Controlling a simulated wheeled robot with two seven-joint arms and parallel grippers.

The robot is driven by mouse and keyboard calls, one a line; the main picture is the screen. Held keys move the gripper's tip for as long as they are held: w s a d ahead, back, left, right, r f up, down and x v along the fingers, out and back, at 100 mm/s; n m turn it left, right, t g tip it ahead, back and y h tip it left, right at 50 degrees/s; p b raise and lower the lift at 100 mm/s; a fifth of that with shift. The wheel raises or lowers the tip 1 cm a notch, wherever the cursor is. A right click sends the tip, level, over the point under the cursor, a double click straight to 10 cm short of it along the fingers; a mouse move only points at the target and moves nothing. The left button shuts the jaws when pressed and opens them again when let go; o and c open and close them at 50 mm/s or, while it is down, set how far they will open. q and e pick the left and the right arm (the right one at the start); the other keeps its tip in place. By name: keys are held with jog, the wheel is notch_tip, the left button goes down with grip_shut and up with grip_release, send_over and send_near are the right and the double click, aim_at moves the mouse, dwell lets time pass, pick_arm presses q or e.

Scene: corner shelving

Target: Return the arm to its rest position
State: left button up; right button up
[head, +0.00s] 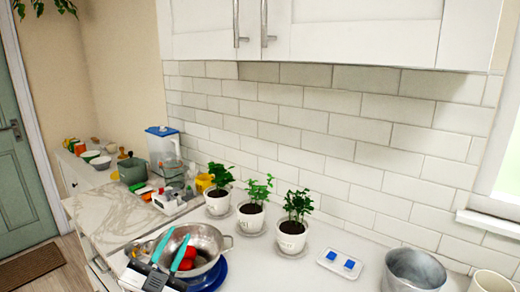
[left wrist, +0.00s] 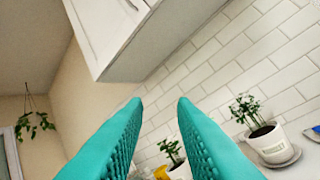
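My left gripper (head: 179,233) is at the lower left of the head view, above the front of the metal colander (head: 221,243). Its two teal fingers are apart. In the left wrist view the left gripper (left wrist: 159,102) points up towards the cabinet and tiled wall, with nothing between the fingers. My right gripper is in neither view.
The colander holds red items and stands on a blue plate (head: 212,279). Three potted plants (head: 250,216) line the counter behind it. A white tray with blue pieces (head: 340,264) and a metal pot (head: 413,270) stand right. Upper cabinets (head: 365,30) overhang the back.

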pick_arm(q)
jog(key=s+a+f+n+g+y, duration=0.4)
jog(key=s+f+n+g+y, duration=0.1)
jog(key=f, duration=0.5)
jog(key=s+a+f+n+g+y, duration=0.4)
jog(key=f+n+y, duration=0.1)
jog(key=f, duration=0.5)
jog(key=s+d+f+g+h, duration=0.1)
jog(key=s+d+f+g, duration=0.1)
jog(key=s+f+g, duration=0.5)
jog(key=s+d+f+g+h, duration=0.1)
jog(key=s+d+f+g, duration=0.1)
jog(key=s, duration=0.8)
jog(key=s+f+m+g, duration=0.1)
jog(key=s+f+g, duration=0.15)
jog(key=f, duration=2.65)
jog(key=s+a+f, duration=0.2)
jog(key=s+f, duration=1.1)
jog(key=s, duration=0.3)
jog(key=shift+a+f, duration=0.4)
jog(key=shift+g, duration=0.25)
